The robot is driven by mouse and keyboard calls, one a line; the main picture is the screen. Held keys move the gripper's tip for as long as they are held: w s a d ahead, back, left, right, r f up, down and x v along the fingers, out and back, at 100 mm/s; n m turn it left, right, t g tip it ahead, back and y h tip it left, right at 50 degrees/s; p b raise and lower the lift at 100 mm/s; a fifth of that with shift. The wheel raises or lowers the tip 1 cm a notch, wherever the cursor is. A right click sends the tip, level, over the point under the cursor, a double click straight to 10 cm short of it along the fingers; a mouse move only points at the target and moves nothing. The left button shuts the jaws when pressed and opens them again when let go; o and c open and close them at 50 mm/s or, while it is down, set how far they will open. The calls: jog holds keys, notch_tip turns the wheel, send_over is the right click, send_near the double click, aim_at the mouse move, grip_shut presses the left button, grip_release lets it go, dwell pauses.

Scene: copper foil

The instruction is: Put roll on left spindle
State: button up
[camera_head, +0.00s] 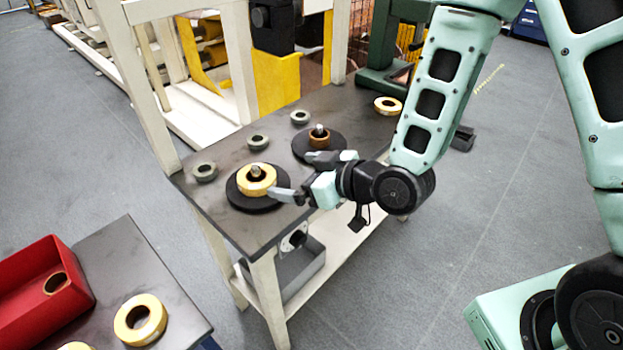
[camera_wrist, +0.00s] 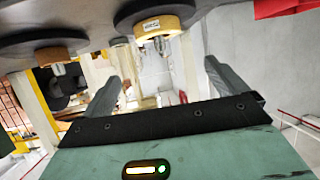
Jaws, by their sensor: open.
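A gold roll (camera_head: 257,180) lies flat around the left spindle (camera_head: 256,171), over its black disc (camera_head: 243,201). The spindle tip shows through the roll's hole. The roll also shows at the top of the wrist view (camera_wrist: 157,27). The right spindle (camera_head: 319,130) stands on another black disc (camera_head: 300,151) with a narrow brown ring (camera_head: 319,142) around it. My gripper (camera_head: 292,175) is open and empty, just right of the left spindle's roll. In the wrist view, my gripper's fingers (camera_wrist: 164,78) are spread wide, with the roll beyond them and not between them.
Several grey collars, one at the left edge (camera_head: 205,172), lie along the table's back. Another gold roll (camera_head: 388,105) lies at its far right. A nearer table holds a red bin (camera_head: 22,272) and a loose gold roll (camera_head: 140,320). White posts and yellow panels stand behind.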

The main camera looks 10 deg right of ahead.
jog(key=s+d+r+g+h, duration=0.2)
jog(key=s+g+h, duration=0.1)
jog(key=s, duration=0.4)
jog(key=s+d+r+g+h, duration=0.1)
jog(key=s+r+g+h, duration=0.1)
jog(key=s, duration=0.5)
jog(key=s+d+r+m+g+h, duration=0.1)
jog(key=s+d+r+g+h, duration=0.1)
jog(key=s, duration=0.6)
notch_tip(320, 180, up, 2)
jog(key=g+h, duration=0.1)
jog(key=g, duration=0.1)
jog(key=shift+d+r+g+h, duration=0.2)
jog(key=shift+d+g+h, duration=0.1)
jog(key=shift+d+g, duration=0.1)
